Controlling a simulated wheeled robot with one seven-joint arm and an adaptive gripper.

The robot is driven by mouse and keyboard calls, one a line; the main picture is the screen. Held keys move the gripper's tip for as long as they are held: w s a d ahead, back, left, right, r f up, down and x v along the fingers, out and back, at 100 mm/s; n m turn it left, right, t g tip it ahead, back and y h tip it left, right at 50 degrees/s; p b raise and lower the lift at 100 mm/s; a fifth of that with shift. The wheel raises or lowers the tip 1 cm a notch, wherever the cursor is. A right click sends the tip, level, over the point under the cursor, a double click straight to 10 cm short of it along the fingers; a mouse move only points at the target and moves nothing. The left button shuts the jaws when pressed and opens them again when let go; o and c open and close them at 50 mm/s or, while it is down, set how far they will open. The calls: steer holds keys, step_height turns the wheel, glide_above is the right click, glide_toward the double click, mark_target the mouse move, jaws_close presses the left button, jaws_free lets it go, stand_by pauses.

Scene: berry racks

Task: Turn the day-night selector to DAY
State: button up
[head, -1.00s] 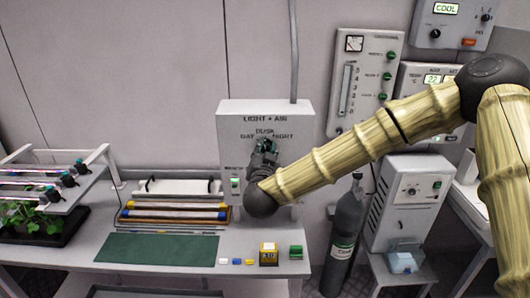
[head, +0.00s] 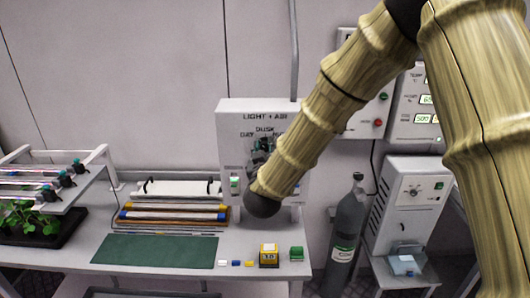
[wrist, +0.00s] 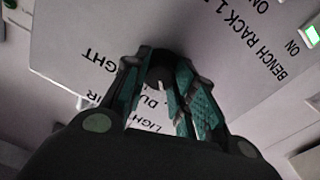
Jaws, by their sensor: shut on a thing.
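The day-night selector is a dark round knob (wrist: 160,70) on the white LIGHT + AIR box (head: 232,112), with DAY lettered at its left, DUSK above and NIGHT at its right. In the head view my gripper (head: 264,146) is at the box front and covers the knob and part of the NIGHT lettering. In the wrist view my gripper (wrist: 162,80) has its teal-padded fingers closed around the knob. A short pale mark shows on the knob, but I cannot tell which label it points to.
A green rocker switch (head: 234,182) sits low on the box. A grey gas cylinder (head: 345,235) stands right of the bench.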

steer(key=shift+n, duration=0.6)
steer(key=o, duration=1.1)
steer(key=shift+c, duration=0.2)
steer(key=shift+s, duration=0.1)
steer(key=s, duration=1.1)
steer(key=shift+s+f, duration=0.2)
steer(key=shift+s, duration=0.2)
steer(key=shift+a, duration=0.1)
